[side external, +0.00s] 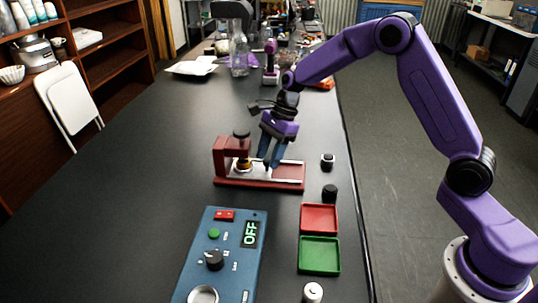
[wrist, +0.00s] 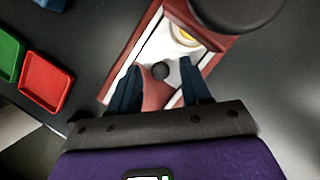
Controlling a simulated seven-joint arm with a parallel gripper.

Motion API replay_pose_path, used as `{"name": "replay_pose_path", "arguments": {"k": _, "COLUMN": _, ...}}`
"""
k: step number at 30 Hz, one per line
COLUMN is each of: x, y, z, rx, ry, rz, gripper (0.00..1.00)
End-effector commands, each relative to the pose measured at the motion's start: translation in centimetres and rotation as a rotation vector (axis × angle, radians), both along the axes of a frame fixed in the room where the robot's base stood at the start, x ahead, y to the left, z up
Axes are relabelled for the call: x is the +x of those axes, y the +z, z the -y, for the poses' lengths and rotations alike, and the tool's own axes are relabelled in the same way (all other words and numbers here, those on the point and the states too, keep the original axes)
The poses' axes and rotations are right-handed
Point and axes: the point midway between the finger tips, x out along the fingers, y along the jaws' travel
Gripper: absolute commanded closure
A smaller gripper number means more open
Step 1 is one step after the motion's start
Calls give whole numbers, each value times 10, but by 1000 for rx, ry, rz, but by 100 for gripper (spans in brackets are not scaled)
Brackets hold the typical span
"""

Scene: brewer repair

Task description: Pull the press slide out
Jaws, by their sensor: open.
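The press is a dark red frame (side external: 222,158) on a red base (side external: 260,184), with a dark round knob (side external: 241,133) on top. Its pale slide (side external: 288,173) lies along the base; the pale surface also shows in the wrist view (wrist: 153,48). A small dark knob (wrist: 160,72) stands on the slide. My gripper (side external: 270,160) is open and points down over the slide, right of the press frame. In the wrist view its blue fingers (wrist: 159,75) stand on either side of the small knob, with gaps visible. A yellowish round piece (wrist: 186,36) sits under the press head.
A blue control box (side external: 225,255) reading OFF stands in front of the press. A red tray (side external: 319,218) and a green tray (side external: 319,255) lie to the right, with small dark pieces (side external: 329,192) behind them. The table left of the press is clear.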

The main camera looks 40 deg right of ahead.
Motion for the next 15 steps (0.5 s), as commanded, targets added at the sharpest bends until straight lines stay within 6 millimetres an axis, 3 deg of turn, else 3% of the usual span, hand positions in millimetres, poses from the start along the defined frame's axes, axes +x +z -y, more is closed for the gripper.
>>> {"name": "replay_pose_path", "arguments": {"k": 10, "x": 0, "y": -5, "z": -2, "rx": -1, "ry": 0, "rz": 0, "gripper": 52}}
{"name": "replay_pose_path", "arguments": {"k": 11, "x": 0, "y": -5, "z": -2, "rx": -1, "ry": 0, "rz": 0, "gripper": 56}}
{"name": "replay_pose_path", "arguments": {"k": 15, "x": 0, "y": -4, "z": -2, "rx": -1, "ry": 0, "rz": 0, "gripper": 100}}
